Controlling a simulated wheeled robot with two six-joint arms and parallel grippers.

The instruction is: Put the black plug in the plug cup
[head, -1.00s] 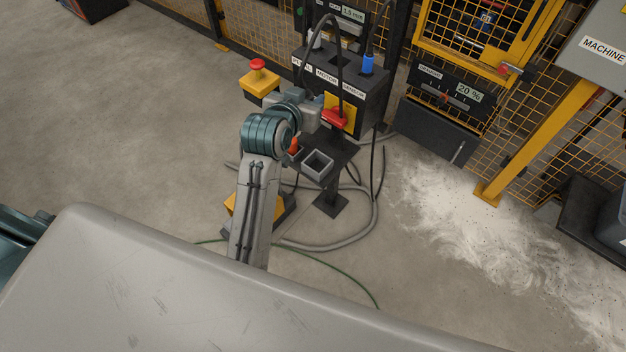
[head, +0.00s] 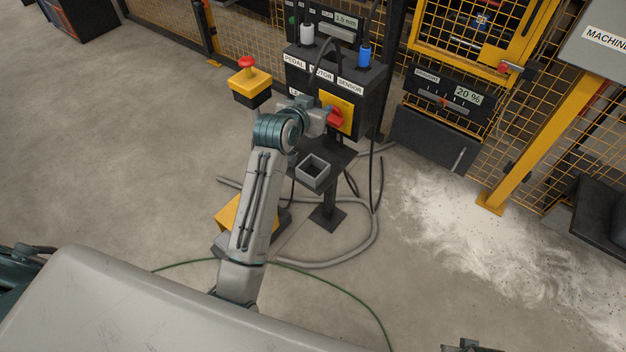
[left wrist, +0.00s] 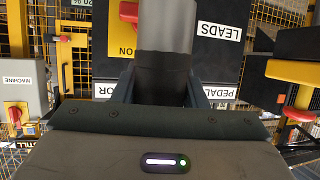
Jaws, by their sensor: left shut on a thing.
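My left gripper (head: 318,108) is beside the front of the dark control box, near the red switch on its yellow plate. In the left wrist view its fingers (left wrist: 160,92) are shut on the black plug (left wrist: 160,72), a dark cylinder with a greyer upper part. In the head view the plug is hard to make out at the gripper. The plug cup (head: 301,171) is a square grey open box on a small dark shelf below the gripper, apart from it. A part of what seems my right gripper (head: 466,344) shows at the bottom edge; its jaws are unclear.
The control box (head: 372,98) bears PEDAL, MOTOR and SENSOR labels. A white plug (head: 307,34) and a blue plug (head: 365,55) stand on top. A black cable (head: 322,60) arcs over its front. A yellow button box (head: 249,88) stands left. Hoses lie on the floor.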

